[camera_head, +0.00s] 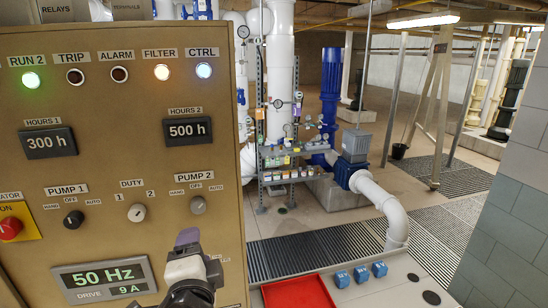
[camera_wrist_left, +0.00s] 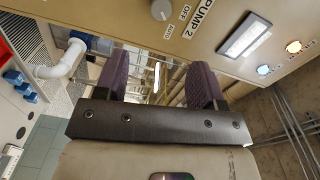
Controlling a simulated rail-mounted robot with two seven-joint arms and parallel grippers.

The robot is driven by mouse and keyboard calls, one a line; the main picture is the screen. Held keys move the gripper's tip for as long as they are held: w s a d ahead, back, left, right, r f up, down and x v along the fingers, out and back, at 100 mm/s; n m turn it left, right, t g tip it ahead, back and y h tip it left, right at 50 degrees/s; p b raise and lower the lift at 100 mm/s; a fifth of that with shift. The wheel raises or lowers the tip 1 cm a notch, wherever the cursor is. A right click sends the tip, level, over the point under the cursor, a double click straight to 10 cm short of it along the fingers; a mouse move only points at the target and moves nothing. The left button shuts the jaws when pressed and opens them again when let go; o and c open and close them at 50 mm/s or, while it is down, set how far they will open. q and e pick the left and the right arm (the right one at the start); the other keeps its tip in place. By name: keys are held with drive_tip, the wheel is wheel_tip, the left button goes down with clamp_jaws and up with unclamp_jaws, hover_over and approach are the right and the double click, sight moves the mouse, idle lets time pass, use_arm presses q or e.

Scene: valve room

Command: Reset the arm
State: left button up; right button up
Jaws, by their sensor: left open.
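My left gripper (camera_head: 187,238) is in front of the lower right part of the tan control panel (camera_head: 110,120), below the PUMP 2 knob (camera_head: 198,205). In the left wrist view its two purple fingers (camera_wrist_left: 160,82) stand apart with nothing between them. The panel's face (camera_wrist_left: 225,15) fills the top of that view, with the PUMP 2 knob (camera_wrist_left: 161,9) above the fingers. I cannot tell whether the gripper touches the panel. My right gripper is in neither view.
The panel also carries an emergency button (camera_head: 10,228) and a 50 Hz display (camera_head: 104,278). A red tray (camera_head: 299,292) and several blue blocks (camera_head: 361,275) lie on a pale surface at the lower right. Behind are a shelf (camera_head: 284,175), pipes (camera_head: 385,205) and floor grating (camera_head: 310,250).

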use_arm(q)
drive_tip(key=s+r+n+h, duration=0.3)
drive_tip(key=r+n, duration=0.1)
drive_tip(key=s+a+f+n+g+h, duration=0.15)
drive_tip(key=s+f, duration=0.25)
drive_tip(key=f, duration=0.5)
drive_tip(key=s+a+f+n+g, duration=0.1)
drive_tip(key=s+f+n+g, duration=0.2)
drive_tip(key=f, duration=0.6)
drive_tip(key=s+a+f+n+g+h, duration=0.15)
drive_tip(key=s+f, duration=0.25)
drive_tip(key=f, duration=0.5)
drive_tip(key=s+a+f+n+g+y, duration=0.1)
drive_tip(key=s+f+g, duration=0.7)
drive_tip(key=s+f, duration=1.1)
drive_tip(key=w+p+v, duration=0.1)
drive_tip(key=p+v, duration=1.1)
drive_tip(key=v, duration=0.1)
drive_tip(key=shift+w+r+t, duration=0.3)
drive_tip(key=shift+w+r, duration=0.05)
drive_tip(key=shift+r, duration=0.15)
